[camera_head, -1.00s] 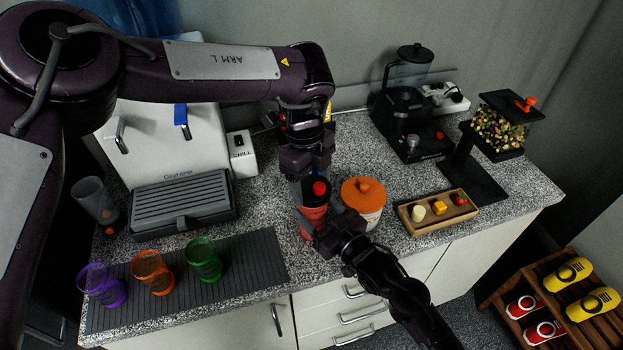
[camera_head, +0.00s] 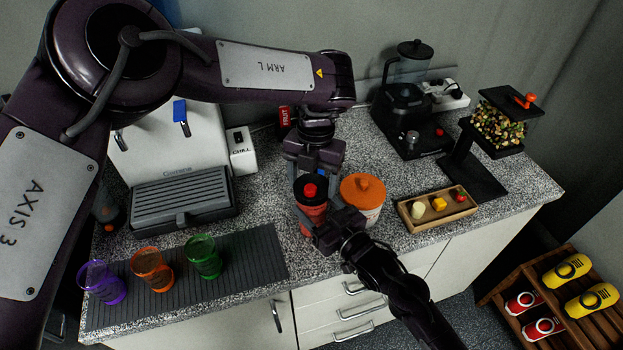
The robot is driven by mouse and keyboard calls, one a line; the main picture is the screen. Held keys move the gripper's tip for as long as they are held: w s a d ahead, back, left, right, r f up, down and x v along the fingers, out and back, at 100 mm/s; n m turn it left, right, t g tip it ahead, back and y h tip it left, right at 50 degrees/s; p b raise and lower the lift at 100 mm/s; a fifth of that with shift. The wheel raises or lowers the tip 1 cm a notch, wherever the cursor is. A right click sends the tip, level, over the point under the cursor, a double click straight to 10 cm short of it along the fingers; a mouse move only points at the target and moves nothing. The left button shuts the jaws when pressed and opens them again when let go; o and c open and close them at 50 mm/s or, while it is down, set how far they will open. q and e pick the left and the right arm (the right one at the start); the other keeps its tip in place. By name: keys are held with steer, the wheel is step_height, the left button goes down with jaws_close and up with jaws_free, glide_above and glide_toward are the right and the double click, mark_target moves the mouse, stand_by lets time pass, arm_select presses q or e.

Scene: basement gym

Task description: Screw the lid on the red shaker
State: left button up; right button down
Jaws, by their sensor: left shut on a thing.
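The red shaker (camera_head: 314,222) stands upright on the speckled counter, left of the orange-lidded tub. Its dark lid with a red top (camera_head: 310,190) sits at the shaker's mouth. I cannot tell how tightly it is seated. My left gripper (camera_head: 312,187) comes down from above and behind and is shut on the lid, with a finger on either side. My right gripper (camera_head: 318,226) reaches in from the front right, with its fingers around the shaker's body. The far side of the shaker is hidden.
The orange-lidded tub (camera_head: 363,196) stands close at the shaker's right. A wooden tray (camera_head: 424,222) lies farther right. Purple (camera_head: 103,284), orange (camera_head: 152,270) and green (camera_head: 203,256) cups stand on a dark mat (camera_head: 240,268) at left. A blender (camera_head: 408,105) stands behind.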

arm_select(q)
steer(key=m, duration=0.6)
steer(key=shift+y, duration=0.3)
steer(key=m+t, duration=0.1)
steer(key=m, duration=0.9)
steer(key=shift+s+t, duration=0.1)
steer(key=shift+t, duration=0.2)
steer(key=m, duration=0.5)
steer(key=o, duration=0.9)
steer(key=shift+o, duration=0.2)
steer(key=shift+s+r, duration=0.1)
steer(key=shift+r, duration=2.15)
